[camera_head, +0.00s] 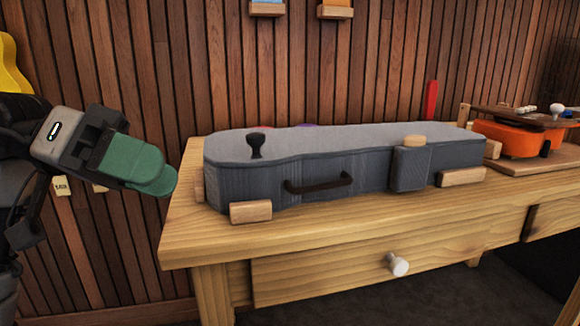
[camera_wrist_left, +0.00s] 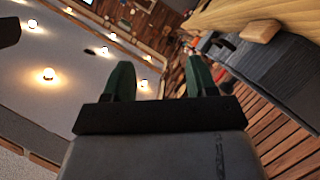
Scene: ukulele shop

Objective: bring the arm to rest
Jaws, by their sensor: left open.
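My left gripper (camera_head: 158,178) is at the left in the head view, with green fingers pointing right and slightly down. It is apart from the table's left edge. The left wrist view shows its two green fingers (camera_wrist_left: 158,78) spread with nothing between them. A grey ukulele case (camera_head: 300,165) lies shut on the wooden table (camera_head: 190,232), to the right of the gripper. Part of the case (camera_wrist_left: 270,75) also shows at the upper right in the wrist view. My right gripper is in neither view.
Wooden blocks (camera_head: 250,212) sit against the case. A drawer with a white knob (camera_head: 397,264) is in front. Wood-slat wall stands behind.

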